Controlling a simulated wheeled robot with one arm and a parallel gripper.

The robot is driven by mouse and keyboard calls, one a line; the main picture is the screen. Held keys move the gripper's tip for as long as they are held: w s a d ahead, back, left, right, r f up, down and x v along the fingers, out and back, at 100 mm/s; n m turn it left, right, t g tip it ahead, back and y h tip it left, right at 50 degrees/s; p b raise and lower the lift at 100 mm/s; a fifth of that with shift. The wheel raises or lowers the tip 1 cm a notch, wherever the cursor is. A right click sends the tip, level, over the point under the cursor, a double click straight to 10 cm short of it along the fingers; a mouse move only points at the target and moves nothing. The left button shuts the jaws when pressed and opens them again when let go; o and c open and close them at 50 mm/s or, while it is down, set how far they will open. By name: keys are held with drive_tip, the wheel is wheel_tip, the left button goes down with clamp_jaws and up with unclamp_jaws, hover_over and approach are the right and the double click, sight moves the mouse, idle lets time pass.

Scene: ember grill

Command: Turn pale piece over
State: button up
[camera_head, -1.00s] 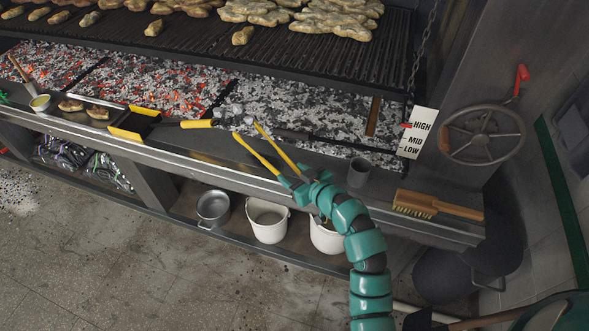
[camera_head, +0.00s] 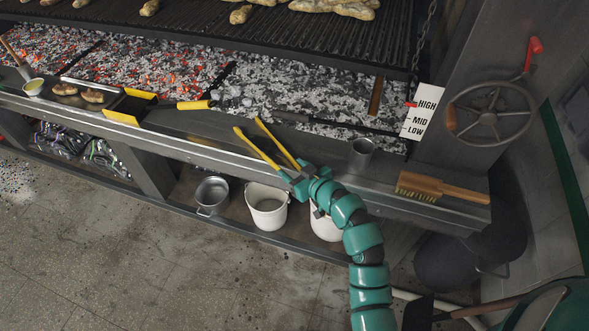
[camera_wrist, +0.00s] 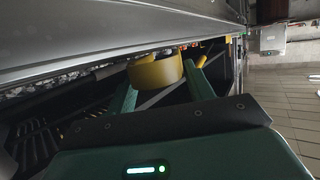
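Several pale tan pieces lie on the dark grill grate, cut off by the top edge of the head view. One single piece (camera_head: 240,15) lies apart near the grate's front, another (camera_head: 149,8) to its left, and a larger cluster (camera_head: 335,8) to its right. I cannot tell which is the pale piece. My gripper (camera_head: 298,180) is in front of the counter, well short of the grate. It appears shut on yellow tongs (camera_head: 257,149), whose two arms point up-left and stand apart, empty. In the wrist view, a yellow bend of the tongs (camera_wrist: 156,72) sits between my teal fingers.
Glowing coals (camera_head: 150,72) and grey ash lie below the grate (camera_head: 280,38). The counter holds a yellow-handled tool (camera_head: 195,105), a grey cup (camera_head: 362,153), a brush (camera_head: 440,188) and two browned pieces (camera_head: 92,96). A handwheel (camera_head: 490,113) is at right.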

drive_tip(key=shift+c, duration=0.5)
drive_tip(key=o, duration=0.7)
drive_tip(key=p+v, duration=0.3)
drive_tip(key=v, duration=1.4)
drive_tip(key=shift+s+d+r, duration=0.1)
drive_tip(key=shift+s+d, duration=0.05)
